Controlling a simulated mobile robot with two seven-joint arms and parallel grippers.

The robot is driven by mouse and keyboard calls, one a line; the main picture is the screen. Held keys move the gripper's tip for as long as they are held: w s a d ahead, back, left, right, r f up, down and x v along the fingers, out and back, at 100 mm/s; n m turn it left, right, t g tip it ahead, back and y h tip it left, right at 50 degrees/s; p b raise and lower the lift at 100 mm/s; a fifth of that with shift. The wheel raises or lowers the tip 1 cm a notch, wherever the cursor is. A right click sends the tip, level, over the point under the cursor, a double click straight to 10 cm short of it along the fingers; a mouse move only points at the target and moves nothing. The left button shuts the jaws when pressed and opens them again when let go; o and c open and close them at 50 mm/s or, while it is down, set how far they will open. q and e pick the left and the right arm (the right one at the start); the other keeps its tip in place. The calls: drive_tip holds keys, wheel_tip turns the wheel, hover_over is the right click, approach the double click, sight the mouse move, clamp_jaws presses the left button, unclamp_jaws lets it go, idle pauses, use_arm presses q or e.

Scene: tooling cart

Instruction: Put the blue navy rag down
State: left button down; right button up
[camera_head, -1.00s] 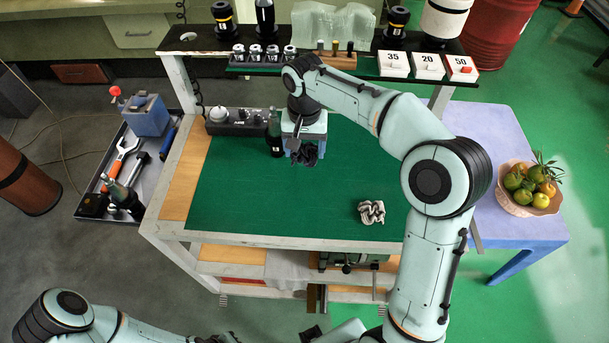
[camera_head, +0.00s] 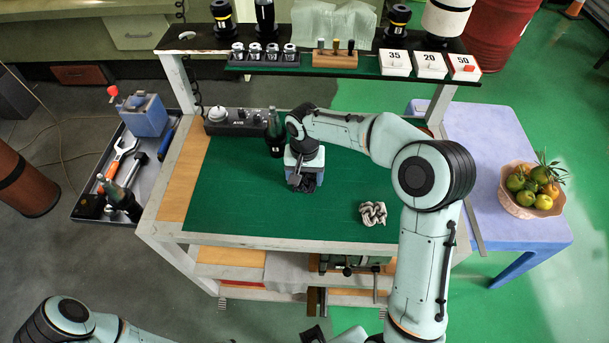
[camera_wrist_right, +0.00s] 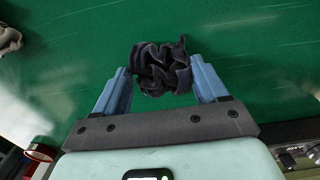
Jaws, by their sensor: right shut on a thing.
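The navy rag (camera_head: 306,185) is a dark crumpled cloth at the middle of the green-topped cart. My right gripper (camera_head: 303,178) points down over the green mat (camera_head: 240,195) and is shut on the rag. In the right wrist view the rag (camera_wrist_right: 163,68) sits bunched between the two blue fingers of the gripper (camera_wrist_right: 165,80). The rag is low, close over the mat; I cannot tell whether it touches.
A pale crumpled cloth (camera_head: 373,214) lies on the mat to the right. A dark bottle (camera_head: 275,135) and a grey control box (camera_head: 238,122) stand at the back left. A shelf (camera_head: 350,65) with number blocks spans the back. The mat's front left is clear.

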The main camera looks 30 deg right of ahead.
drive_tip(key=shift+f, duration=0.15)
drive_tip(key=o, duration=1.2)
